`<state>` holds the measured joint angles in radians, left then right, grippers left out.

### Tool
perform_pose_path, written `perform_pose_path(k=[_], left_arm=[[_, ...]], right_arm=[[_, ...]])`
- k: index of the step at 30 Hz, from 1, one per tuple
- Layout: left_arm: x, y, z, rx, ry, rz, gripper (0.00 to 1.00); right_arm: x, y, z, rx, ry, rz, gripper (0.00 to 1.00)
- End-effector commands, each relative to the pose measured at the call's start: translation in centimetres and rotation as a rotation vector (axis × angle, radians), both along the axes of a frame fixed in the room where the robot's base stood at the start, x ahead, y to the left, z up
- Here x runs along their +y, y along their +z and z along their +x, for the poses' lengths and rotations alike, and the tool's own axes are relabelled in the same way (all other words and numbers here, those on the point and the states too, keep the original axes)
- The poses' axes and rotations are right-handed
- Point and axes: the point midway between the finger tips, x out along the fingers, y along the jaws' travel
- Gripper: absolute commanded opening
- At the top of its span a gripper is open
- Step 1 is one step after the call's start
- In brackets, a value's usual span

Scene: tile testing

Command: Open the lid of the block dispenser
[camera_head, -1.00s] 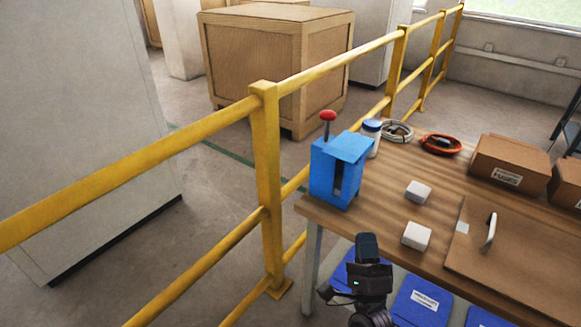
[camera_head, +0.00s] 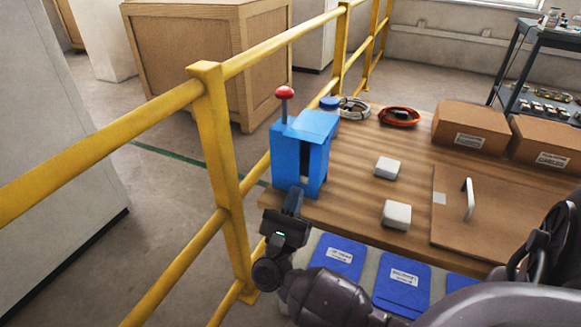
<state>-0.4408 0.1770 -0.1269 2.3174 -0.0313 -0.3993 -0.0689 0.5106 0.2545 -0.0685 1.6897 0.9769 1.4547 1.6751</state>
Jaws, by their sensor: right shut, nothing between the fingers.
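The blue block dispenser (camera_head: 288,158) stands upright at the left end of the wooden table. Its lid (camera_head: 312,124) lies on top, tilted slightly, and looks closed. A red ball knob (camera_head: 284,92) on a dark stem rises behind its left side. A dark slot (camera_head: 305,160) shows in its front. My right gripper (camera_head: 293,192) is shut and empty. In the picture it is just below the dispenser's front, near the table edge; whether it touches cannot be told. My left gripper is not in view.
Two white blocks (camera_head: 387,167) (camera_head: 396,214) lie on the table (camera_head: 345,190). A brown board with a white handle (camera_head: 468,200) lies right of them. Cardboard boxes (camera_head: 472,123), an orange cable coil (camera_head: 400,116) and a grey coil (camera_head: 353,109) are behind. A yellow railing (camera_head: 216,150) runs close on the left.

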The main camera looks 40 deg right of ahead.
Motion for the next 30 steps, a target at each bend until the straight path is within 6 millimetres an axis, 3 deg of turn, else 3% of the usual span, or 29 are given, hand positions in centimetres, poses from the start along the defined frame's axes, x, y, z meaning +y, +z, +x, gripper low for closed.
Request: perform_pose_path(k=[10,16,30], left_arm=[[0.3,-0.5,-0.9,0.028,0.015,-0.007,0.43],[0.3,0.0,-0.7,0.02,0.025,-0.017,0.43],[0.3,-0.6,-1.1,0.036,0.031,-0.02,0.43]], right_arm=[[-4.0,4.6,1.7,-0.002,0.001,-0.003,0.0],[-3.9,7.2,1.6,-0.002,0.001,-0.001,0.0],[-3.9,8.2,1.6,0.004,0.0,-0.001,0.0]])
